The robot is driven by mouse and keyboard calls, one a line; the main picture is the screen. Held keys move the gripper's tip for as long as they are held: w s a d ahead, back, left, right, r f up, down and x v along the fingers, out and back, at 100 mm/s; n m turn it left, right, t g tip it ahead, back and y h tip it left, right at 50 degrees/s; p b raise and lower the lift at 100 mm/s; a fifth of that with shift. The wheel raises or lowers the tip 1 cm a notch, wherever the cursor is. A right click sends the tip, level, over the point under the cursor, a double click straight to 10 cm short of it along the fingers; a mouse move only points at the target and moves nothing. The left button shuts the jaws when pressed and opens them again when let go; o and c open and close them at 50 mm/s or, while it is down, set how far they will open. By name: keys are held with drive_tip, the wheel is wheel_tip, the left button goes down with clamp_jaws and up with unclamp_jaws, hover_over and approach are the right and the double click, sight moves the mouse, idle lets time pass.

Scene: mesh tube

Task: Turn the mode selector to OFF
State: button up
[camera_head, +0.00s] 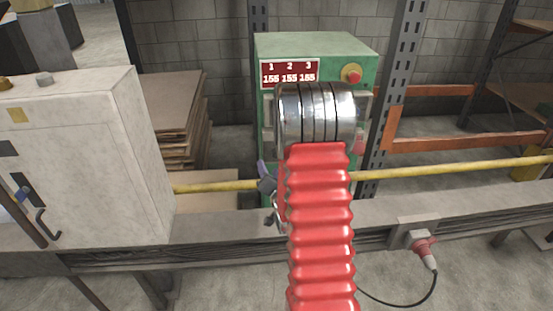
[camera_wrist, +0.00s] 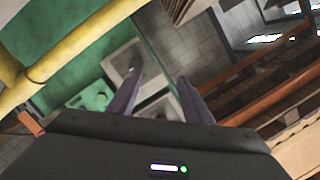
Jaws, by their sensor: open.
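The green cabinet (camera_head: 345,47) stands behind my red-sleeved arm, which hides most of its front in the head view. In the wrist view, a grey square plate (camera_wrist: 112,66) with a dark raised part (camera_wrist: 131,76) is mounted on the green face (camera_wrist: 106,30). This may be the mode selector; I cannot read any label or its setting. A second grey plate lies beyond, partly behind the fingers. My gripper (camera_wrist: 160,76) is open, its two purple-grey fingers apart with nothing visible between them. The dark raised part appears just left of the left finger; contact cannot be told.
A yellow rail (camera_head: 440,170) runs across in front of the cabinet, also close in the wrist view (camera_wrist: 75,50). A red button (camera_head: 351,73) and a red display (camera_head: 290,73) are on the cabinet. A grey box (camera_head: 90,160) stands left; orange shelving (camera_head: 455,141) stands right.

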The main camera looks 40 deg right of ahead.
drive_tip(key=s+d+f+m+t+h, duration=0.1)
drive_tip(key=s+d+f+m, duration=0.1)
drive_tip(key=s+d+f, duration=0.2)
drive_tip(key=shift+f+m+h, duration=0.25)
drive_tip(key=shift+m+h, duration=0.05)
drive_tip(key=shift+w, duration=0.1)
drive_tip(key=x, duration=1.3)
drive_tip(key=shift+w+d, duration=0.2)
drive_tip(key=shift+w, duration=0.1)
